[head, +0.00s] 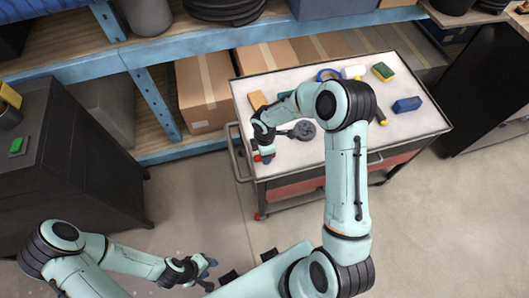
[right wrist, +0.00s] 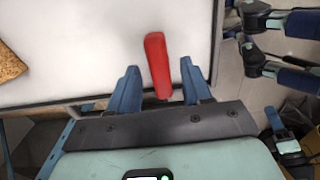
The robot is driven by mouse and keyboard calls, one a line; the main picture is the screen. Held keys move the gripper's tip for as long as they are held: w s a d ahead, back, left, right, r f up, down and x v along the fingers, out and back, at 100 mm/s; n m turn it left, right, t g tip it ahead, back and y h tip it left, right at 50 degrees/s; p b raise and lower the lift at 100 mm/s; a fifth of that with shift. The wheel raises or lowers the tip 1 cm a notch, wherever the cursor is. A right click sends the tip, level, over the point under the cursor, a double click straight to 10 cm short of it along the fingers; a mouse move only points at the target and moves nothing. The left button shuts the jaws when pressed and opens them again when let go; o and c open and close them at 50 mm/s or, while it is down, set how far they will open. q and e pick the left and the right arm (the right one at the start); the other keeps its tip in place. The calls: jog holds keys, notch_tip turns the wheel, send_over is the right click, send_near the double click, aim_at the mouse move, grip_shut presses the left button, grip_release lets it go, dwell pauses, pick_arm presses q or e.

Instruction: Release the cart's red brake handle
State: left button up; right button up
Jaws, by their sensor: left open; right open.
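The cart (head: 425,125) has a pale top, a grey rim and red lower parts. Its red brake handle (right wrist: 157,65) stands at the cart's edge in the right wrist view, and a bit of red (head: 257,158) shows at the cart's near left corner in the head view. My right gripper (right wrist: 160,66) is open, with its blue fingers on either side of the handle and gaps visible on both sides. In the head view my right arm reaches over the cart and partly hides that corner. My left gripper (head: 210,273) is open and empty, low over the floor, away from the cart.
A blue shelf with cardboard boxes (head: 204,92) stands behind. A dark cabinet (head: 65,160) is at left. The floor in front is clear.

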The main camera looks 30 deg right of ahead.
pick_arm(q)
jog(key=shift+w+r+p, duration=0.45)
jog(key=shift+w+r, duration=0.1)
jog(key=shift+r, duration=0.1)
pick_arm(e)
notch_tip(320, 180, up, 13)
jog(key=shift+f, duration=0.1)
